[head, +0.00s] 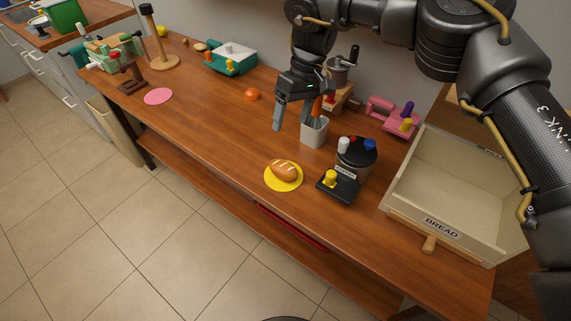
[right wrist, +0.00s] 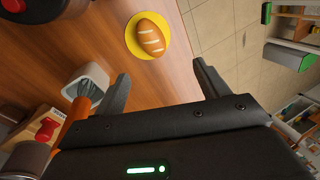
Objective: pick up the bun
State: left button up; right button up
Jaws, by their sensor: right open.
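The bun (head: 284,170) is a brown oval roll with pale score marks. It lies on a round yellow mat (head: 270,183) near the front edge of the wooden table. My right gripper (head: 296,126) is open and empty, above the table and behind the bun, close to the white utensil holder. In the right wrist view the bun (right wrist: 150,38) on the yellow mat (right wrist: 133,47) shows beyond the open fingers (right wrist: 163,84), apart from them. My left gripper is in neither view.
A white utensil holder (head: 314,133) stands right by my right gripper. A black toaster-like device (head: 340,187) with a yellow knob and a dark canister (head: 355,156) stand right of the bun. A bread box (head: 440,225) is at the right. The table left of the bun is clear.

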notch_tip(320, 180, down, 4)
jog(key=b, duration=0.4)
send_over(286, 163)
jog(key=w+d, duration=0.1)
notch_tip(286, 163, down, 6)
jog(key=shift+w+f, duration=0.1)
jog(key=shift+f, duration=0.1)
jog(key=shift+a+f, duration=0.15)
jog(key=shift+f, duration=0.15)
jog(key=shift+s+f, duration=0.25)
jog(key=shift+f, duration=0.15)
jog(key=p+x, duration=0.1)
jog(key=x, duration=0.2)
jog(key=shift+a+f, duration=0.1)
jog(key=shift+f, duration=0.2)
jog(key=shift+s+a+f, duration=0.1)
jog(key=shift+f, duration=0.25)
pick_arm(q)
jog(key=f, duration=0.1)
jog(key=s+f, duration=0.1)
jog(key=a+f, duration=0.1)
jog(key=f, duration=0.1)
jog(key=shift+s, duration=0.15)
